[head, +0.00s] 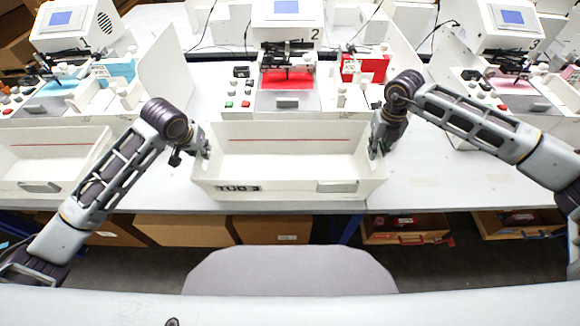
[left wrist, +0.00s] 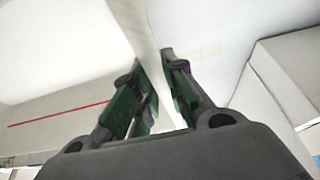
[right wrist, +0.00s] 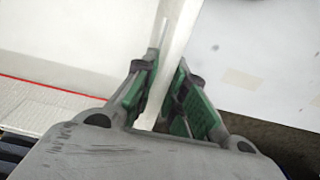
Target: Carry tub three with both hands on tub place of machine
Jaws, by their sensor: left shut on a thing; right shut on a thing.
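Tub three (head: 290,190) is a long white open box marked "TUB 3" on its front, at the front middle of the table in the head view. It looks empty. My left gripper (head: 204,150) is shut on its left end wall, which also shows between the fingers in the left wrist view (left wrist: 150,30). My right gripper (head: 376,148) is shut on its right end wall, seen between the fingers in the right wrist view (right wrist: 178,50). Behind the tub stands the machine marked "2" (head: 288,32), with a red bed (head: 287,80). I cannot tell whether the tub touches the table.
Another white tub (head: 45,160) lies at the left on the table (head: 430,180). Machines with blue (head: 65,85) and pink (head: 520,92) beds stand left and right. Cardboard boxes (head: 180,230) sit below the table. The table right of the tub is clear.

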